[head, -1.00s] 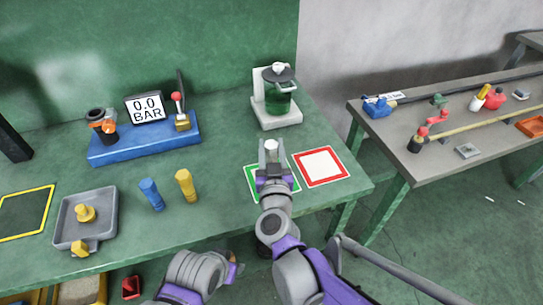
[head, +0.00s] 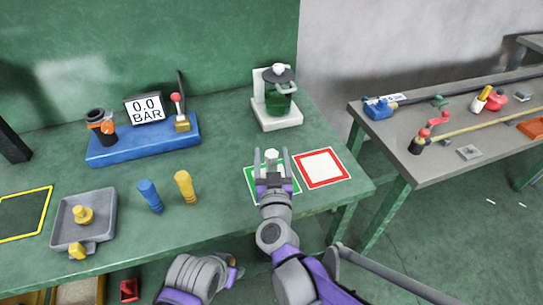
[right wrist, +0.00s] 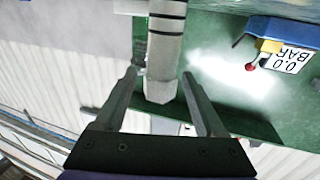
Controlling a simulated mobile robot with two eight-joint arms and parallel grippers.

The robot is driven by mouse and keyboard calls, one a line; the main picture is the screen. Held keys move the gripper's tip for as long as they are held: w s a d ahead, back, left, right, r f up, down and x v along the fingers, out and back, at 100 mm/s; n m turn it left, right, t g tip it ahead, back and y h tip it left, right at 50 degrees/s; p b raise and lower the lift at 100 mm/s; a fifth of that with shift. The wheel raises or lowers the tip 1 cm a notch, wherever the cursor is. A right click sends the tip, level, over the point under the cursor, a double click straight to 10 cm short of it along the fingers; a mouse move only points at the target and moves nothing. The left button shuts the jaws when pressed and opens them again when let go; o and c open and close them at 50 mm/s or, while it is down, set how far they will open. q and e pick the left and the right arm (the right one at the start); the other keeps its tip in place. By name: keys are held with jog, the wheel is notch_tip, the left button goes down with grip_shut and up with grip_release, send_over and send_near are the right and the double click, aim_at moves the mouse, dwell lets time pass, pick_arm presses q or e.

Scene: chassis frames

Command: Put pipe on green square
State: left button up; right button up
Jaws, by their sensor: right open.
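The pipe (head: 271,157) is pale grey-white and shows between the fingers of my right gripper (head: 271,153), over the green square (head: 254,184) on the green table. In the right wrist view the pipe (right wrist: 164,55) has dark bands and a faceted end. The fingers (right wrist: 158,74) stand open on either side, with a gap to the pipe. My gripper and arm cover part of the green square, and the pipe's lower end is hidden in the head view.
A red-bordered white square (head: 321,168) lies right of the green one. A pot on a white stand (head: 276,120) is behind. A blue gauge base (head: 145,147), blue peg (head: 150,196), yellow peg (head: 184,187) and grey tray (head: 104,213) are left. Another bench (head: 400,160) stands right.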

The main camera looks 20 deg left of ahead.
jog(key=shift+s+r, duration=0.15)
jog(key=shift+r, duration=0.05)
jog(key=p+v, duration=0.1)
jog(key=v, duration=1)
jog(key=shift+s+d, duration=0.15)
jog(key=shift+s, duration=0.2)
